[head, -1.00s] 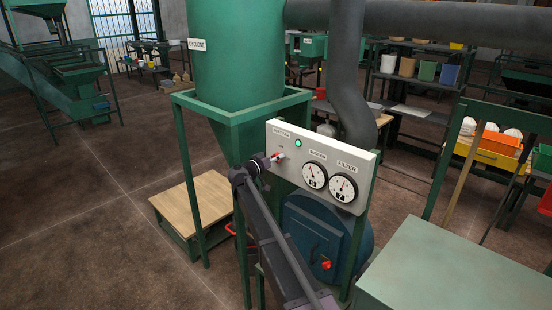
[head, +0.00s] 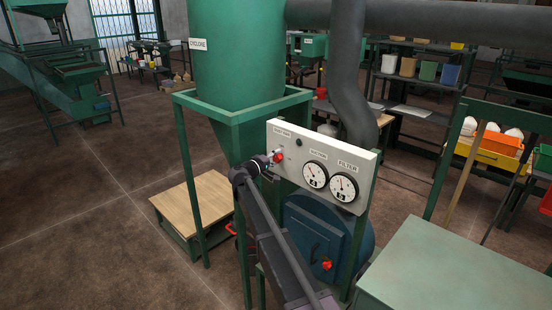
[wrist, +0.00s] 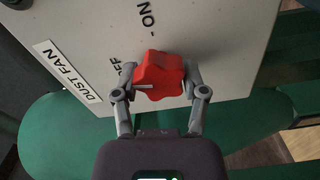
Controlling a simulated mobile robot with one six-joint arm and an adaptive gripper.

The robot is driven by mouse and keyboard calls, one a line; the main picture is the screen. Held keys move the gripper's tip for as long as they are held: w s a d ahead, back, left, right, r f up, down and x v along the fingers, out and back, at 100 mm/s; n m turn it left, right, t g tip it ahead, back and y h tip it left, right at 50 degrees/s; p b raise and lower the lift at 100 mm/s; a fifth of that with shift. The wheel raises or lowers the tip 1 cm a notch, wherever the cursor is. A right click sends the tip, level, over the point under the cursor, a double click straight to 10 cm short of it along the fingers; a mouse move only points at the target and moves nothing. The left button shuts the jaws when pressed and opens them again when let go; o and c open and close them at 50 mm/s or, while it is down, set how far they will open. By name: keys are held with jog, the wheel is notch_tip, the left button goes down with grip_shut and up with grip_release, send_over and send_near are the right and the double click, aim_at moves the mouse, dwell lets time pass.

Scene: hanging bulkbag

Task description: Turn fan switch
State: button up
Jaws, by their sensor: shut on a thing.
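The fan switch is a red lobed knob (wrist: 160,74) on the pale control panel (wrist: 220,40). In the wrist view, the panel carries a DUST FAN label (wrist: 66,72) and OFF and ON marks by the knob. My gripper (wrist: 159,82) has one finger on each side of the knob and is shut on it. The fingers hide parts of the knob's sides. In the head view, the red knob (head: 279,158) shows at the panel's left end, with my gripper (head: 273,161) at it. The indicator lamp (head: 298,142) right of the knob is dark.
Two round gauges, suction (head: 315,175) and filter (head: 343,187), sit right of the knob on the panel. The green cyclone (head: 235,60) stands behind. A blue round housing (head: 325,235) with a red handle is below. A wooden-topped platform (head: 195,210) stands left.

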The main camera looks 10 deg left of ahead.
jog(key=shift+w+n, duration=0.15)
jog(key=shift+n, duration=1.05)
jog(key=o, duration=1.2)
jog(key=shift+c, duration=0.2)
jog(key=shift+s, duration=0.2)
jog(key=shift+s+a, duration=0.15)
jog(key=shift+a, duration=0.05)
jog(key=v, duration=1.1)
jog(key=shift+a, duration=0.15)
